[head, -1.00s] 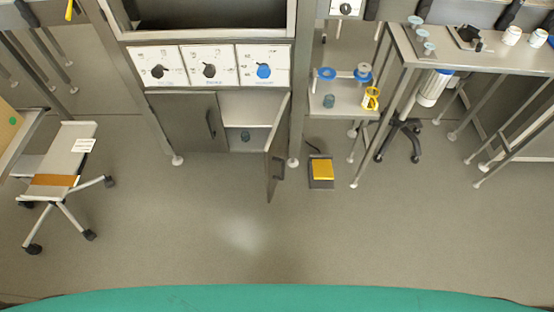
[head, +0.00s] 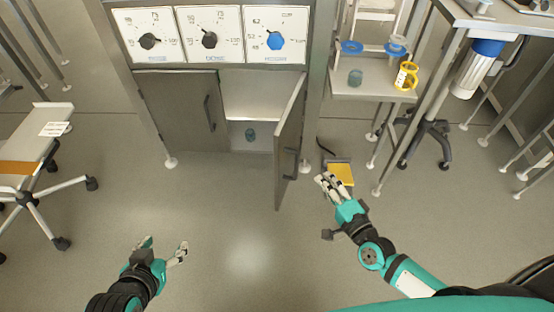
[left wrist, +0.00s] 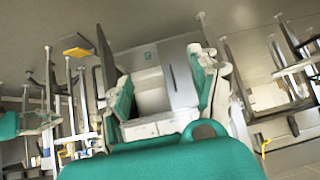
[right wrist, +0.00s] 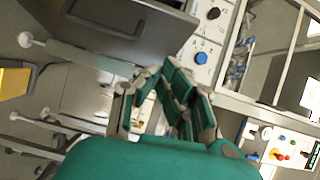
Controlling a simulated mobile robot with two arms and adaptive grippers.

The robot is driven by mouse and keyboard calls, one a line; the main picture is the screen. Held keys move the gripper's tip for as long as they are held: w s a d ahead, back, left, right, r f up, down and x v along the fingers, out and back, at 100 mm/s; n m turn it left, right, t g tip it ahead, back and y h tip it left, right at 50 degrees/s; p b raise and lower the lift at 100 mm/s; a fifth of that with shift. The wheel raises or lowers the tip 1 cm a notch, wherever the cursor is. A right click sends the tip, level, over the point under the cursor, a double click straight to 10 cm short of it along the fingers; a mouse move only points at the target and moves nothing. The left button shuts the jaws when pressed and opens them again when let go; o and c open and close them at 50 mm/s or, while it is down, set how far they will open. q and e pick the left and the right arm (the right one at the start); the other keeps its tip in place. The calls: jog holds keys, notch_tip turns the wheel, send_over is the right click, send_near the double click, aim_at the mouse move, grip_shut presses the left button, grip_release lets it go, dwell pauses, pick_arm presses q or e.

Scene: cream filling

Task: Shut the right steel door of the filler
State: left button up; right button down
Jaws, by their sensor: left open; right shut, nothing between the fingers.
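The filler's right steel door (head: 289,135) stands open in the head view, swung out towards me, with a dark handle (head: 292,165) on its outer face. Its closed left door (head: 180,110) is beside the open compartment (head: 262,95). The right door's dark panel and handle (right wrist: 105,30) also show in the right wrist view. My right gripper (head: 328,183) is shut and empty, to the right of the right door and apart from it. My left gripper (head: 164,248) is open and empty, low over the floor in front of the left door.
A small grey-blue cup (head: 250,134) stands inside the compartment. A yellow foot pedal (head: 341,174) lies on the floor near my right gripper. A side shelf (head: 375,88) holds reels and a yellow mug. A wheeled stand (head: 30,165) is at the left. Floor before the filler is clear.

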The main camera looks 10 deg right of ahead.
jog(key=b, duration=0.1)
send_near(283, 138)
jog(key=w+d, duration=0.2)
jog(key=w, duration=0.1)
jog(key=a, duration=0.1)
jog(key=w+a, duration=0.1)
jog(key=a, duration=0.1)
jog(key=shift+w+a+f, duration=0.1)
jog(key=shift+w, duration=0.25)
pick_arm(q)
jog(key=w+r+t, duration=0.1)
jog(key=r, duration=0.1)
jog(key=w+d+r+t, duration=0.1)
jog(key=w+r+t, duration=0.1)
jog(key=shift+w+d+r+h, duration=0.15)
jog(key=shift+w+r+h, duration=0.05)
jog(key=shift+r+h, duration=0.2)
